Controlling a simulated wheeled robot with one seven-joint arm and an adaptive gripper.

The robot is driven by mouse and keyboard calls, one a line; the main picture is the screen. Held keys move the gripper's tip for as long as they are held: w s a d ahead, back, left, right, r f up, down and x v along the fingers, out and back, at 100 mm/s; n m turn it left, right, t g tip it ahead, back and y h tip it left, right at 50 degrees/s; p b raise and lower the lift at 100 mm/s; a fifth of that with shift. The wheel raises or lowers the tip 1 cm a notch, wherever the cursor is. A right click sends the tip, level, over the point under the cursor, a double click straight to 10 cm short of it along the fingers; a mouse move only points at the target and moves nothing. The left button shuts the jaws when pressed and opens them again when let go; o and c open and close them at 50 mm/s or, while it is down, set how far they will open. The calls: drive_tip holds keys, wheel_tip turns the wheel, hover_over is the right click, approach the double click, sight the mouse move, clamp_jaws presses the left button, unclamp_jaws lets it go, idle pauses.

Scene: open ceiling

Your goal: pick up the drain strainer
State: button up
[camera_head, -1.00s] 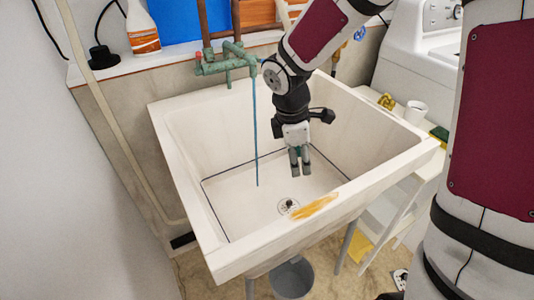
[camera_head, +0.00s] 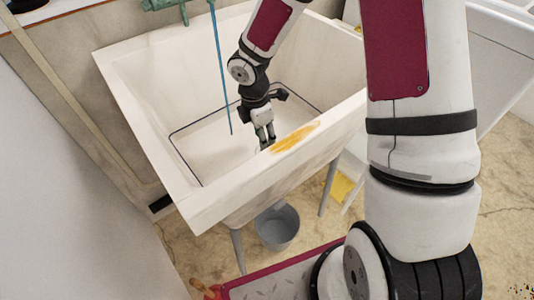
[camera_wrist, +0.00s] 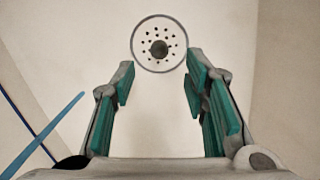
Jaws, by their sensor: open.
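The drain strainer (camera_wrist: 160,44) is a round pale disc with several small holes and a dark centre knob. It lies on the sink floor, just beyond my fingertips in the wrist view. My gripper (camera_wrist: 160,80) is open and empty, its green-padded fingers to either side of and short of the strainer. In the head view my gripper (camera_head: 265,141) points down inside the white sink (camera_head: 135,88), low over its floor near the front wall. The strainer is hidden there behind my gripper and the front rim.
The front rim has a yellow-brown stain (camera_head: 296,137). A grey bucket (camera_head: 277,227) stands under the sink. The left part of the sink floor is clear.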

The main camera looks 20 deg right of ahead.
drive_tip(key=shift+w+d+f+b, duration=0.1)
drive_tip(key=shift+d+f+b, duration=0.25)
drive_tip(key=shift+f, duration=0.55)
drive_tip(key=shift+s+d+f+b, duration=0.1)
drive_tip(key=shift+f+b, duration=0.35)
drive_tip(key=shift+f, duration=0.4)
drive_tip(key=shift+w+d+f+b, duration=0.1)
drive_tip(key=shift+d+f+b, duration=0.25)
drive_tip(key=shift+f, duration=0.55)
drive_tip(key=shift+a+r, duration=0.1)
clamp_jaws()
